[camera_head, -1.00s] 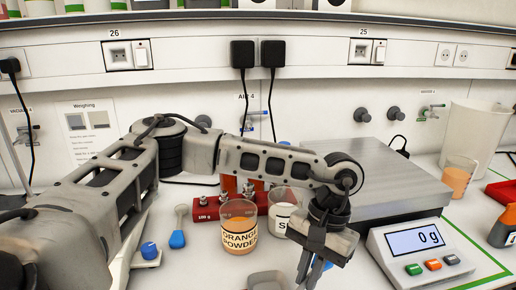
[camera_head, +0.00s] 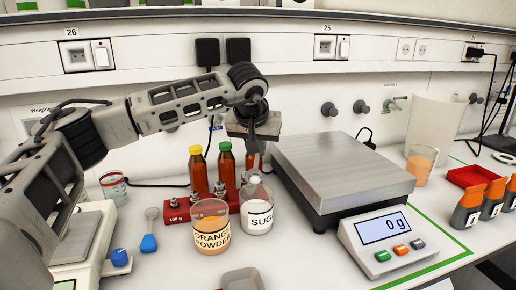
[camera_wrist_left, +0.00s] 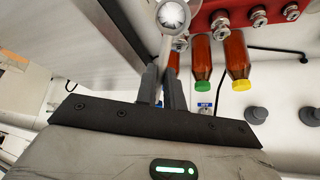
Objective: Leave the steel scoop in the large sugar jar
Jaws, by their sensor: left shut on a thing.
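The sugar jar (camera_head: 257,216) is a clear glass with white contents and a "SUGA..." label, standing on the bench left of the scale in the head view. My left gripper (camera_head: 251,142) is above it, pointing down, and is shut on the steel scoop (camera_head: 254,180). The scoop's round bowl is at the jar's mouth; I cannot tell whether it is inside or just above the rim. In the left wrist view the scoop's shiny bowl (camera_wrist_left: 172,16) extends from between the fingers (camera_wrist_left: 163,92). My right gripper is not in view.
An orange powder jar (camera_head: 211,228) stands close left of the sugar jar. Behind are bottles (camera_head: 198,172) and a red weight block (camera_head: 180,209). A scale (camera_head: 345,170) reading 0 g is close right. A blue-ended spoon (camera_head: 149,240) lies left.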

